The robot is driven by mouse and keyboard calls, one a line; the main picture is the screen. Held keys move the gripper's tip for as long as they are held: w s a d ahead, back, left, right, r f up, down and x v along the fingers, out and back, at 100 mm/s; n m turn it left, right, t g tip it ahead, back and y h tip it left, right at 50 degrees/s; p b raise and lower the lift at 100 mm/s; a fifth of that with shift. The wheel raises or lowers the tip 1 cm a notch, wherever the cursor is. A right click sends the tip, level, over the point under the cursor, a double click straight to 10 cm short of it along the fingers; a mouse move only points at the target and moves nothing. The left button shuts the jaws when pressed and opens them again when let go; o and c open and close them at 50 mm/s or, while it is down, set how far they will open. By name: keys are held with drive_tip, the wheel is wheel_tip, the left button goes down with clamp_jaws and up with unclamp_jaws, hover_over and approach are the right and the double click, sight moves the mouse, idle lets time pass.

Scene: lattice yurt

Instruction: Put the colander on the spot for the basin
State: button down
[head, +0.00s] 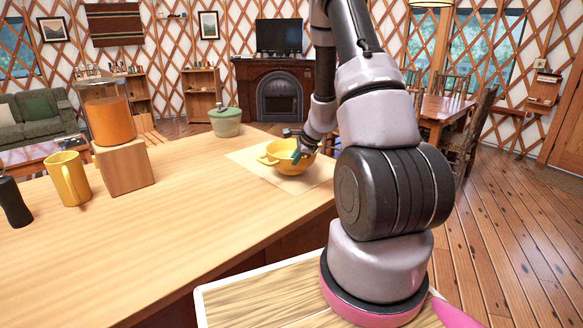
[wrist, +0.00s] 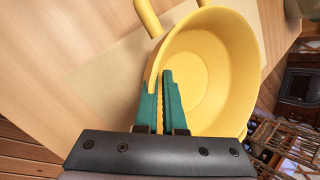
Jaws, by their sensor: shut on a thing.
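The yellow colander (head: 281,160) is a bowl with loop handles. In the head view it is over a pale square mat (head: 300,183) near the counter's far right corner. I cannot tell whether it touches the mat. My gripper (head: 299,153) is shut on the colander's right rim. In the wrist view my teal fingers (wrist: 162,103) pinch the wall of the colander (wrist: 215,65), one inside and one outside. The pale mat (wrist: 105,80) shows beside and below it. No basin can be made out.
A green lidded pot (head: 226,123) stands behind the mat. A yellow mug (head: 70,178), a wooden block (head: 124,167) under an orange-filled clear container (head: 106,112), and a dark bottle (head: 13,200) are at left. The counter's middle (head: 180,220) is clear.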

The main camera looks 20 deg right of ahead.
drive_tip(key=shift+f, duration=0.65)
drive_tip(key=c, duration=1.4)
unclamp_jaws()
drive_tip(key=shift+f, duration=0.15)
drive_tip(key=o, duration=0.4)
